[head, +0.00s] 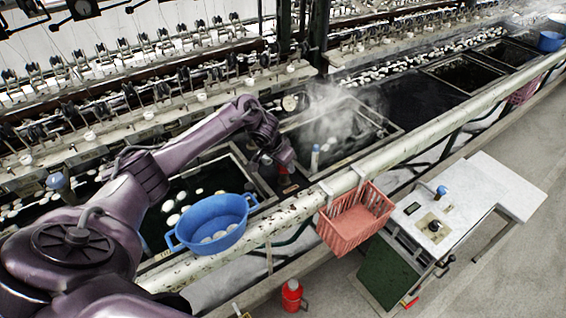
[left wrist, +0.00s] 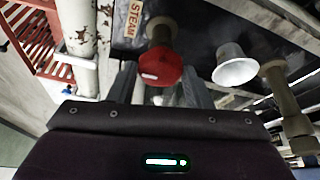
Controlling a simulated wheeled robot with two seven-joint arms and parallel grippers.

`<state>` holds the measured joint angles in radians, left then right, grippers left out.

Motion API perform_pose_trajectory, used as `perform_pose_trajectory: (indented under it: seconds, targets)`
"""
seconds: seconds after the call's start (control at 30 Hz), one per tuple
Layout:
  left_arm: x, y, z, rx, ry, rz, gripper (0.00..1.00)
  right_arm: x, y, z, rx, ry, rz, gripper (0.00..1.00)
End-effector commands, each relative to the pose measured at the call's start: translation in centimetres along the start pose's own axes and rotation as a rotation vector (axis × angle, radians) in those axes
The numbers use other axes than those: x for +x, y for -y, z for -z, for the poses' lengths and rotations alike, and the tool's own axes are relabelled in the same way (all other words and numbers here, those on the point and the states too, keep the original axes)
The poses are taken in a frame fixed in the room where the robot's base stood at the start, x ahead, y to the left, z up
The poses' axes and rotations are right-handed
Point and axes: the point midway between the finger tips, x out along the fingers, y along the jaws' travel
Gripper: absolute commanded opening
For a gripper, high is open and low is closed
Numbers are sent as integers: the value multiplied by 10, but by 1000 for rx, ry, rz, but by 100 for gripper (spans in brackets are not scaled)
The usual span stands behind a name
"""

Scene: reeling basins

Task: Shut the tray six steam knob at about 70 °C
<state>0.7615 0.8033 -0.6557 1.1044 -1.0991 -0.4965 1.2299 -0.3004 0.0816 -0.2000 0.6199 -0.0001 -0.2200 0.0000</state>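My left gripper (head: 282,172) reaches down over the near edge of the steaming tray (head: 395,134). In the left wrist view a red round knob (left wrist: 161,66) on a brown stem sits beside a STEAM label (left wrist: 134,18). The two fingers of my left gripper (left wrist: 158,90) stand apart, one on each side of the knob; I cannot tell whether they touch it. In the head view my gripper mostly hides the knob. A round dial (head: 290,103) stands at the tray's far side; its reading is too small to read. My right gripper is not in view.
A white cup-shaped piece (left wrist: 235,66) and a brown post (left wrist: 284,96) lie right of the knob. A white-topped cart (head: 470,205) stands in the aisle.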

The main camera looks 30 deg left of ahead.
Motion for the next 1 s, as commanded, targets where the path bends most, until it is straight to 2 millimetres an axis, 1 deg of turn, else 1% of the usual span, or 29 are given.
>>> perform_pose_trajectory:
  seconds: [0.03, 0.1, 0.13, 0.37, 0.47, 0.57, 0.8, 0.9, 1.0]
  targets:
    - [0, 0, 0, 0, 0, 0, 52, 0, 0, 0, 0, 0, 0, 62]
    - [0, 0, 0, -1, 0, 0, 61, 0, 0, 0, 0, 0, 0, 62]
    - [0, 0, 0, -1, 0, 0, 62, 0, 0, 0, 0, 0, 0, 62]
    - [0, 0, 0, -2, -1, 1, 62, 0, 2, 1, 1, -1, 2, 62]
    - [-5, 0, 1, -2, -2, 1, 62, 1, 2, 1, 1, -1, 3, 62]
    - [-18, 1, 1, -1, -4, 1, 62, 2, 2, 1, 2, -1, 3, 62]
    - [-58, 1, 0, 0, -3, 2, 62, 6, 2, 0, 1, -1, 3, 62]
    - [-70, 1, 0, 0, -2, 1, 62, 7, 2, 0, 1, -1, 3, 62]
    - [-76, 0, 0, -1, -2, 1, 62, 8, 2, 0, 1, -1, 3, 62]
